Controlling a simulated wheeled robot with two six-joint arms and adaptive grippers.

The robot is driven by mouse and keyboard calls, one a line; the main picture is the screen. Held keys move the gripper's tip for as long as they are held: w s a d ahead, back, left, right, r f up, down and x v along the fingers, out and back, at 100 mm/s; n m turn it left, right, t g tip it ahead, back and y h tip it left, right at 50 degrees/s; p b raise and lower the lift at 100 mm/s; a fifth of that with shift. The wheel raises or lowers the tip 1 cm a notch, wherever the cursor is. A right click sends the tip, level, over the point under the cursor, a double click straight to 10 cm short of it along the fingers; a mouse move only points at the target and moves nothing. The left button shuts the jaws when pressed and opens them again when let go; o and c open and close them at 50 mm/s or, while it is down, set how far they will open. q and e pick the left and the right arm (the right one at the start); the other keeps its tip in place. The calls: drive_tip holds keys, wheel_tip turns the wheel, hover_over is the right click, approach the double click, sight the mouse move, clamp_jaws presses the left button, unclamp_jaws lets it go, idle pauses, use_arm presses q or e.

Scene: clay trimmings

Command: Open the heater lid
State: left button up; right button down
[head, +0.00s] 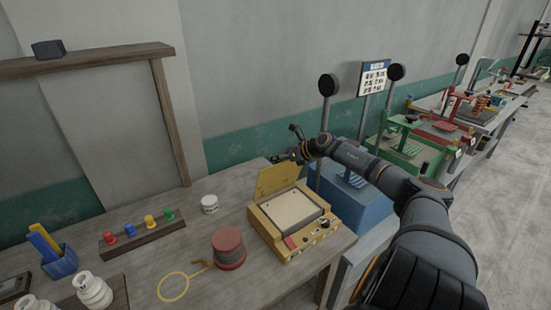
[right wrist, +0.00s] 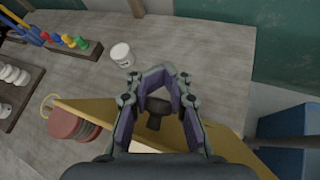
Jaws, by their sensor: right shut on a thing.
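The yellow heater (head: 262,219) stands on the workbench with its pale top surface (head: 295,207) exposed. Its yellow lid (head: 278,177) is raised, standing steeply at the back edge. My right gripper (head: 277,158) is at the lid's upper edge. In the right wrist view the gripper's fingers (right wrist: 160,73) close around a dark handle (right wrist: 155,119) on the lid (right wrist: 195,131). The contact at the fingertips is partly hidden. My left gripper is not in view.
A red round spool (head: 228,248) and a yellow loop (head: 173,287) lie left of the heater. A white jar (head: 209,204), a peg rack (head: 142,238) and a blue holder (head: 60,262) are farther left. A blue box (head: 355,206) stands to the right.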

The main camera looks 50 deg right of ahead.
drive_tip(key=shift+s+f, duration=0.15)
drive_tip(key=shift+f, duration=0.25)
drive_tip(key=c, duration=1.5)
unclamp_jaws()
drive_tip(key=shift+d, duration=0.1)
drive_tip(key=o, duration=0.4)
drive_tip(key=shift+w+d+f, duration=0.15)
drive_tip(key=shift+w+d, duration=0.05)
drive_tip(key=shift+w, duration=0.05)
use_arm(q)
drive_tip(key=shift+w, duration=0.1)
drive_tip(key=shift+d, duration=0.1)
